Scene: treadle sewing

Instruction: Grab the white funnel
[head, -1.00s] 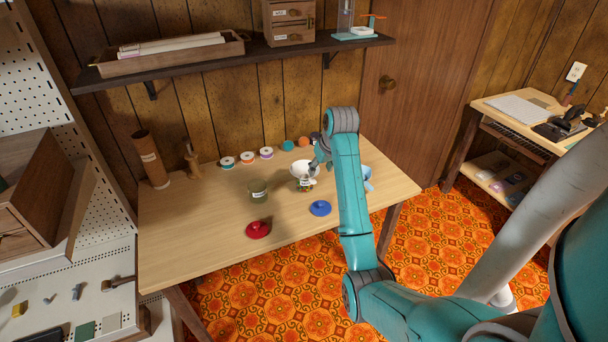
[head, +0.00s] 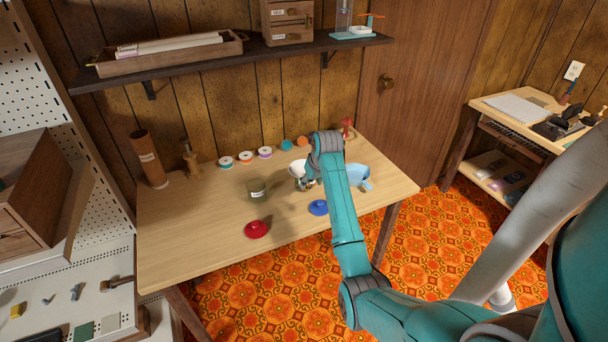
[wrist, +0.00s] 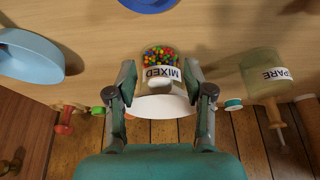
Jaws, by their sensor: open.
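The white funnel (head: 297,168) sits on top of a clear jar in the head view, partly hidden by my arm. In the wrist view the funnel (wrist: 160,106) shows its wide white rim, with the jar (wrist: 160,58) labelled MIXED and holding many coloured beads beyond it. My gripper (wrist: 160,80) is open, with one finger on each side of the funnel and jar top. I cannot tell whether either finger touches it. In the head view my gripper (head: 309,176) is at the funnel's right side.
The jar labelled SPARE (wrist: 262,78) stands nearby. A light blue vessel (head: 360,176) is right of my arm. Blue (head: 318,207) and red (head: 257,229) lids lie in front. Several thread spools line the back. The table's left front is clear.

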